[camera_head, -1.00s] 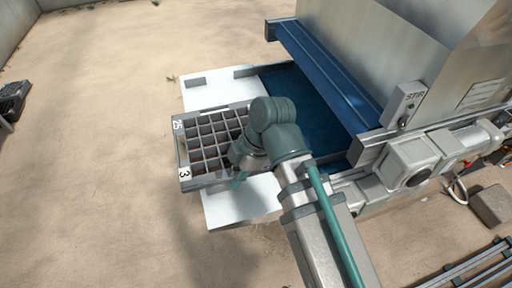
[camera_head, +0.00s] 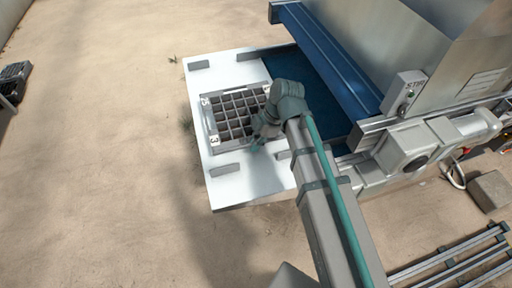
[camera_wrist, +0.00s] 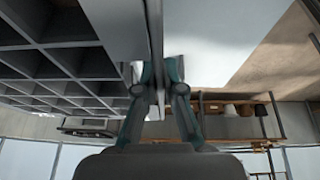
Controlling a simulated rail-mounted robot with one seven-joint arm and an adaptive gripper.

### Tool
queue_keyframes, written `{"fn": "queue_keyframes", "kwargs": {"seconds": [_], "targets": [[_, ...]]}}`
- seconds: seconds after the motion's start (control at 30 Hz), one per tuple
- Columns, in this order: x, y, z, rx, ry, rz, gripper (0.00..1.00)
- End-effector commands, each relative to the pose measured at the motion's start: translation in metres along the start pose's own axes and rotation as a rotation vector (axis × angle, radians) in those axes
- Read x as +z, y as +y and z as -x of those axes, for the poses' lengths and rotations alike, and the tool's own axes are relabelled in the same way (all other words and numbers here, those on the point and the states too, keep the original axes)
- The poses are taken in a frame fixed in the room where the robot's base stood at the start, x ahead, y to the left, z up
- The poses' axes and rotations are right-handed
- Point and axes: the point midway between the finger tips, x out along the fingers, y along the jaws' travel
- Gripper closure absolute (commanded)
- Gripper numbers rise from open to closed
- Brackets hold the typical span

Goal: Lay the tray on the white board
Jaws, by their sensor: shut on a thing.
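The grey seedling tray (camera_head: 213,134), with many square cells and number labels on its left end, is over the white board (camera_head: 255,185), within its outline in the head view. My gripper (camera_head: 257,141) is at the tray's right end and partly hides it. In the wrist view my gripper (camera_wrist: 159,80) is shut on the tray's thin upright edge, with tray cells (camera_wrist: 62,62) to the left. The white board (camera_wrist: 225,35) shows on the right there. I cannot tell whether the tray touches the board.
Grey blocks stand on the board, such as one at the back left (camera_head: 199,65) and one at the front (camera_head: 225,170). The blue belt (camera_head: 312,95) and the seeder machine (camera_head: 375,45) adjoin the board on the right. Open sandy floor lies left.

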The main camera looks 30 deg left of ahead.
Motion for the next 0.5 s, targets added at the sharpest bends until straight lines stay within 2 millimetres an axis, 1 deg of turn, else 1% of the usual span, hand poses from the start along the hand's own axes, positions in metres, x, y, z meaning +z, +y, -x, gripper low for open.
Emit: {"fn": "queue_keyframes", "kwargs": {"seconds": [0.1, 0.33, 0.5], "targets": [[0.008, 0.007, -0.006, -0.001, 0.0, -0.002, 1.0], [0.015, 0.003, -0.028, -0.001, 0.0, -0.001, 1.0], [0.018, 0.003, -0.034, 0.001, 0.0, 0.0, 1.0]]}}
